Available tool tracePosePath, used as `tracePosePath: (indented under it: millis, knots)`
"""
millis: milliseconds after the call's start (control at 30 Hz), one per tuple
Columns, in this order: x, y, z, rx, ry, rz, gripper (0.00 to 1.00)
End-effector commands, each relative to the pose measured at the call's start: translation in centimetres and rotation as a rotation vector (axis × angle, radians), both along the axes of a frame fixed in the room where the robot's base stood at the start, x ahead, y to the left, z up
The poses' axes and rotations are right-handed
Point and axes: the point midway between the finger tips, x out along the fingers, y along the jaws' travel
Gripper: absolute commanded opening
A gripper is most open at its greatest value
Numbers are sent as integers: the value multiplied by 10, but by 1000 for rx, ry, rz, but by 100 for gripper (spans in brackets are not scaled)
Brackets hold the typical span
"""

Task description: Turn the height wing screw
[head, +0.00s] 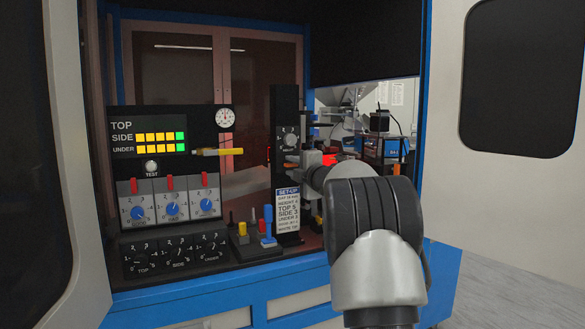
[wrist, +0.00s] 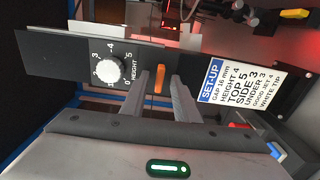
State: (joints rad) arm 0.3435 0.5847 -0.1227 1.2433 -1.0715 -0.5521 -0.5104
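The height wing screw, a small orange tab (wrist: 159,79), is on the black height column (wrist: 65,58), beside the white HEIGHT knob (wrist: 109,73). In the wrist view it stands between the fingertips of my gripper (wrist: 166,78). The fingers are apart, with a visible gap on the right finger's side; I cannot tell whether the left finger touches the tab. In the head view my gripper (head: 306,160) reaches the column (head: 283,110) from the right, below its dial (head: 290,138). An orange bit (head: 291,164) shows at the fingertips there, mostly hidden.
A SET-UP card (wrist: 240,83) on the column reads height 4. Left of the column are a control panel (head: 128,164) with dials and a yellow-handled tool (head: 222,152). A block with coloured pegs (head: 243,240) stands at the column's foot. A blue cabinet frame (head: 423,130) borders the opening.

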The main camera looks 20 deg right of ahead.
Motion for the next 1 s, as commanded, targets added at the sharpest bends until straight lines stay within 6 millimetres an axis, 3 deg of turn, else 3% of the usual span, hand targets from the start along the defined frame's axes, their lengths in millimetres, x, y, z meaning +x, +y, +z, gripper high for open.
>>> tracePosePath:
  millis: [267, 433, 1000]
  knots:
    - [-1, 0, 1, 1, -1, 0, 27]
    - [-17, -1, 2, 2, -3, 0, 27]
    - [-147, -5, 2, 1, -2, -2, 27]
